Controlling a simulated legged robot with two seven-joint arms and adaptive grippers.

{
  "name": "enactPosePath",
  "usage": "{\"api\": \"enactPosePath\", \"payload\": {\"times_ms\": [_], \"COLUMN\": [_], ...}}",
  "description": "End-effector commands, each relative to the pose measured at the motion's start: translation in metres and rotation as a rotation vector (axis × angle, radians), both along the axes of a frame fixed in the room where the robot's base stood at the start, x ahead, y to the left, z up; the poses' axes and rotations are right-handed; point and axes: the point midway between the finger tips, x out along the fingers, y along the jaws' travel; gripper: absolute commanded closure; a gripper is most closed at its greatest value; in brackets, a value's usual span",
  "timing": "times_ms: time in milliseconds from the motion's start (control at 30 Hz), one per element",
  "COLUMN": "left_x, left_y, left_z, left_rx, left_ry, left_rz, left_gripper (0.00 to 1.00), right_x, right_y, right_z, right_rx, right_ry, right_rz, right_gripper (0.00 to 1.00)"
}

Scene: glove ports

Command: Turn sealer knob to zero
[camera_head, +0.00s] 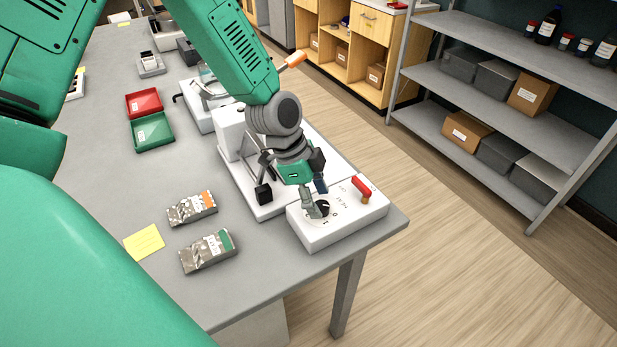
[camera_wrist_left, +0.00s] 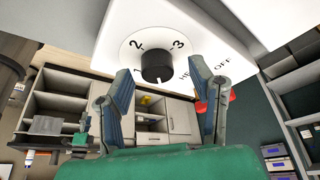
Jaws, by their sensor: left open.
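The white sealer control box (camera_head: 350,222) stands at the near right corner of the table. Its black knob (camera_head: 323,208) is on top and also shows in the left wrist view (camera_wrist_left: 157,67), in a round dial marked 1, 2 and 3. A white line on the knob faces the bottom of the wrist picture, away from the 2 and 3. My left gripper (camera_head: 316,200) is open at the knob. In the wrist view its two fingers lie either side of the knob, with a gap on each side. My right gripper is not in view.
A red switch (camera_head: 361,188) sits on the box near the knob. Two foil pouches (camera_head: 192,208) (camera_head: 208,251), a yellow note (camera_head: 144,242), a red tray (camera_head: 144,103) and a green tray (camera_head: 152,132) lie on the table (camera_head: 105,185). The table edge is close to the box.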

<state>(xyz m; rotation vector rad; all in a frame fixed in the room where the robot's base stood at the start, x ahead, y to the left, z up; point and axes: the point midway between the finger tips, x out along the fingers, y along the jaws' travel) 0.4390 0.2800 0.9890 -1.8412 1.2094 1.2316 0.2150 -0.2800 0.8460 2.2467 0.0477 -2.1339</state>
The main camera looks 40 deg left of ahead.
Motion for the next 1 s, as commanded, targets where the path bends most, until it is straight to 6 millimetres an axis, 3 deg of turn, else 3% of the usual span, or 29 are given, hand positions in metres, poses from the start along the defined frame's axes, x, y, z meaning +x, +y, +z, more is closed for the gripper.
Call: {"api": "enactPosePath", "payload": {"times_ms": [300, 500, 1000], "left_x": [-0.007, -0.011, -0.013], "left_y": [0.027, 0.038, 0.04], "left_z": [0.061, 0.086, 0.094], "left_rx": [-0.004, -0.004, -0.002], "left_ry": [-0.006, -0.001, 0.002], "left_rz": [0.002, 0.002, 0.001], "left_gripper": [0.51, 0.51, 0.51], "right_x": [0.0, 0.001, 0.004], "right_y": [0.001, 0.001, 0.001], "right_z": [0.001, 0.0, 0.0], "right_rx": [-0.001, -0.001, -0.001], "right_ry": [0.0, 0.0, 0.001], "right_rz": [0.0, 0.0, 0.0], "right_gripper": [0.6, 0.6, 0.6]}}
